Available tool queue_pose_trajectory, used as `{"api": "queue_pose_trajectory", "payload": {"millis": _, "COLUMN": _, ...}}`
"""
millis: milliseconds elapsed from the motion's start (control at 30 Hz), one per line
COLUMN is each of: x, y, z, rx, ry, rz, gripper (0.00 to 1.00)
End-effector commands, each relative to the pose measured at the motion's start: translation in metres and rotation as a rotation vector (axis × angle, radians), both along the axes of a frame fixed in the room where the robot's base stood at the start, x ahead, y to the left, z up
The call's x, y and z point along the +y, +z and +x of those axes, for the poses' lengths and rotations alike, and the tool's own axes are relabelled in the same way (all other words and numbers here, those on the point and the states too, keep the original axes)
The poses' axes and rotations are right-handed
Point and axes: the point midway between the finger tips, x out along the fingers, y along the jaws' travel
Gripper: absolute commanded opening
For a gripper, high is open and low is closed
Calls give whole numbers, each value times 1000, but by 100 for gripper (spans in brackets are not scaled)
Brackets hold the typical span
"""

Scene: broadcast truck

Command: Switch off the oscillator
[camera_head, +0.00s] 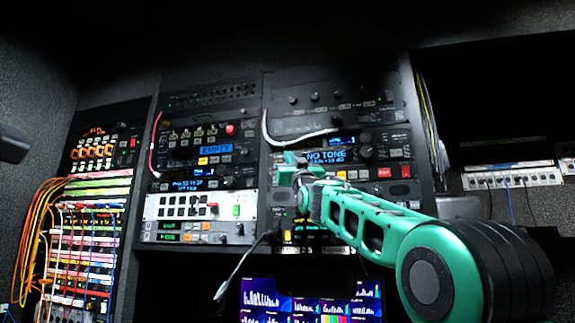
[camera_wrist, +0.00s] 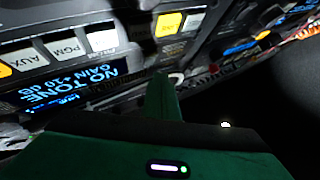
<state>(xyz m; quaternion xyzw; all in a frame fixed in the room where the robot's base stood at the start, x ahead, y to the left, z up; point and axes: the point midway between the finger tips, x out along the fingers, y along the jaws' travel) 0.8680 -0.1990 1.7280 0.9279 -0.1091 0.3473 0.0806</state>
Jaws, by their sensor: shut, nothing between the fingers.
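A rack unit with a blue display (camera_head: 325,157) reading "NO TONE" and a gain line stands in the right rack column. No label that I can read names the oscillator, so I cannot tell for sure which unit it is. In the wrist view the same display (camera_wrist: 68,85) shows close up, with PGM (camera_wrist: 66,49) and AUX (camera_wrist: 28,59) buttons and a yellow-lit button (camera_wrist: 168,24) beside it. My green gripper (camera_head: 286,162) is shut and empty, close to the panel just left of the display. In the wrist view its fingers (camera_wrist: 163,92) are together; contact with the panel cannot be told.
A white cable (camera_head: 300,139) loops just above my gripper. Orange patch cables (camera_head: 36,225) hang at the left. A monitor (camera_head: 310,298) with coloured graphs sits below the racks. A white strip of connectors (camera_head: 510,178) is at the right.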

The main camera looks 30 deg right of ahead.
Motion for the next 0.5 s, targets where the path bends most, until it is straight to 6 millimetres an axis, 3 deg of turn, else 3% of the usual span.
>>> {"api": "queue_pose_trajectory", "payload": {"millis": 300, "x": 1, "y": 0, "z": -1, "rx": 0, "ry": 0, "rz": 0, "gripper": 0}}
{"api": "queue_pose_trajectory", "payload": {"millis": 500, "x": 12, "y": -1, "z": -11, "rx": 0, "ry": 1, "rz": 0, "gripper": 0}}
